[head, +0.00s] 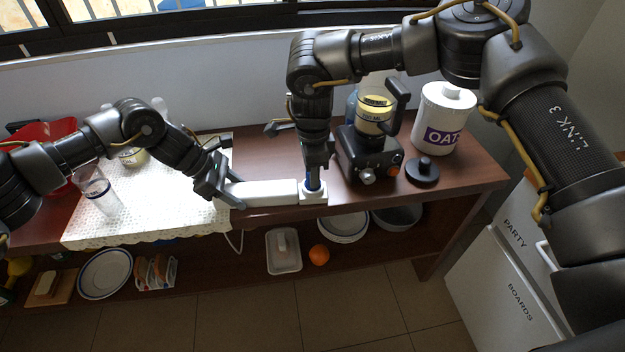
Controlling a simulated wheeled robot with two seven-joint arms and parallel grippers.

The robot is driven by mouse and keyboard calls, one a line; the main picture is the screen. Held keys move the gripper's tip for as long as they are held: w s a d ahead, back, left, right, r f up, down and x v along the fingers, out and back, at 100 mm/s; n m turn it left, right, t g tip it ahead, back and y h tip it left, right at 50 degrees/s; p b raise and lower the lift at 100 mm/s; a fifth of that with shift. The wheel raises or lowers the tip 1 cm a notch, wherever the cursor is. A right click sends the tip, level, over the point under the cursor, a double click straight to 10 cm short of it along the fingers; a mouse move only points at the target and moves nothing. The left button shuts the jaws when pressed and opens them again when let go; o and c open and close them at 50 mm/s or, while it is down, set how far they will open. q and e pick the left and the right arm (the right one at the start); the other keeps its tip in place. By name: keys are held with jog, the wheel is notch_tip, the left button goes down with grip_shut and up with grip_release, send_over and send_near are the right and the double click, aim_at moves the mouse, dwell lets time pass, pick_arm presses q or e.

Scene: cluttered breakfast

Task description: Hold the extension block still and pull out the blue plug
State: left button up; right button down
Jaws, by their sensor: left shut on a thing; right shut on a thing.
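The white extension block (264,193) lies along the front edge of the brown table, its left part over the lace mat's edge. My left gripper (225,190) is shut on the block's left end. The blue plug (313,183) stands at the block's right end, above a white square socket part (313,196). My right gripper (315,172) points down from above and is shut on the blue plug. The fingers hide much of the plug, and I cannot tell whether it is fully seated.
A black blender base (362,155) stands close to the right of my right gripper, with a black lid (422,172) and a white OAT canister (443,120) beyond. A clear tumbler (97,190) is on the lace mat (120,222). Dishes and an orange (319,254) sit on the lower shelf.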

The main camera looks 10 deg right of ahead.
pick_arm(q)
jog(key=shift+f, duration=0.1)
pick_arm(e)
jog(key=shift+r, duration=0.75)
jog(key=shift+r, duration=2.15)
pick_arm(q)
jog(key=o, duration=1.7)
jog(key=shift+c, duration=0.2)
jog(key=shift+v, duration=3.8)
jog(key=v, duration=1.2)
jog(key=shift+d, duration=0.1)
